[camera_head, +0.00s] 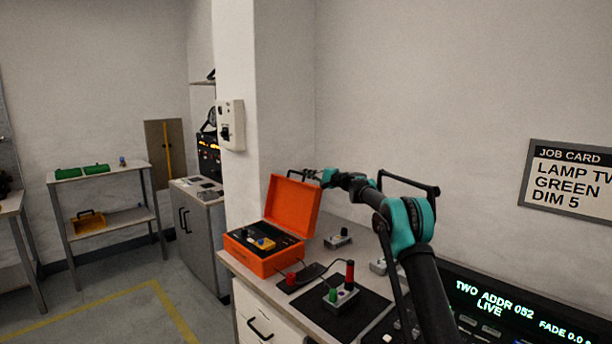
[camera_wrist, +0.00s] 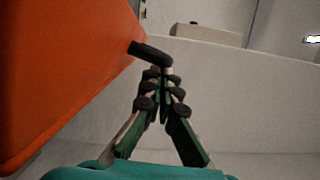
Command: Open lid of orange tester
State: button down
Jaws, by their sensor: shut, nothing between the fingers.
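The orange tester (camera_head: 265,255) stands on the counter with its lid (camera_head: 292,206) raised, roughly upright and leaning back a little. Its dark inner panel with a yellow part shows inside. My gripper (camera_head: 308,175) is at the upper right of the lid. In the wrist view the lid (camera_wrist: 60,70) fills the left side, and a dark handle (camera_wrist: 150,53) sticks out from its edge. My gripper (camera_wrist: 160,80) is shut, its fingertips together close beside the handle. I cannot tell whether they touch it.
A small grey box with red and green parts (camera_head: 341,296) stands on a black mat in front of the tester. Another small grey device (camera_head: 338,240) stands behind. A lit console (camera_head: 500,305) is at the right. A wall rises close behind the counter.

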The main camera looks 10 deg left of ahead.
jog(key=shift+s+a+r+n, duration=0.35)
jog(key=shift+s+a, duration=0.15)
jog(key=shift+s, duration=0.2)
jog(key=shift+s+a+r+n, duration=0.2)
jog(key=shift+s+a+n, duration=0.25)
jog(key=shift+s, duration=0.25)
jog(key=shift+s+a+r+n, duration=0.3)
jog(key=shift+s+a, duration=0.25)
jog(key=shift+s, duration=0.15)
